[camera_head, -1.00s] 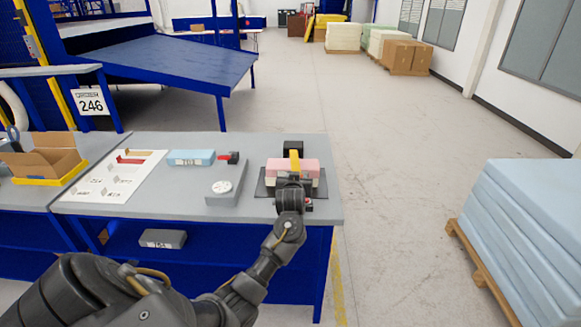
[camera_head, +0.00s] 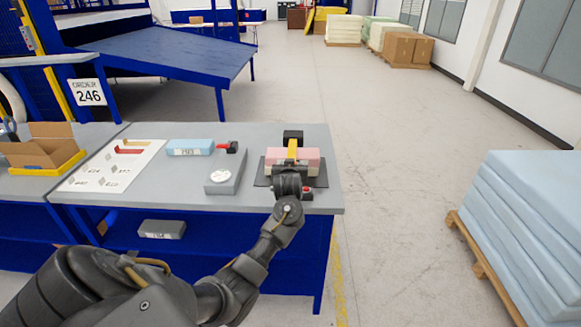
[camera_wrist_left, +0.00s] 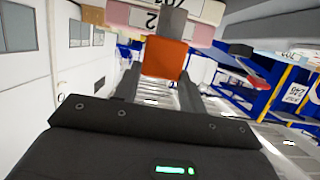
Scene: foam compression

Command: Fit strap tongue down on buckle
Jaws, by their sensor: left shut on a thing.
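A pink and white foam block (camera_head: 312,158) lies on a dark plate (camera_head: 262,181) at the table's right end. A yellow strap (camera_head: 292,153) runs over the block, from a black part behind it toward me. My left gripper (camera_head: 289,172) is at the block's near side. In the left wrist view it is shut on an orange strap tongue (camera_wrist_left: 165,58), with the labelled block (camera_wrist_left: 125,14) beyond. A small dark part with a red spot (camera_head: 307,190), perhaps the buckle, is just right of the gripper; the wrist hides part of it. I cannot tell whether the tongue touches it. My right gripper is not in view.
A grey box with a round white dial (camera_head: 223,180) stands left of the plate. A blue foam block (camera_head: 190,147) and a red-and-black tool (camera_head: 228,148) lie behind it. A white sheet (camera_head: 112,166) is farther left. The table's right edge is close to the plate.

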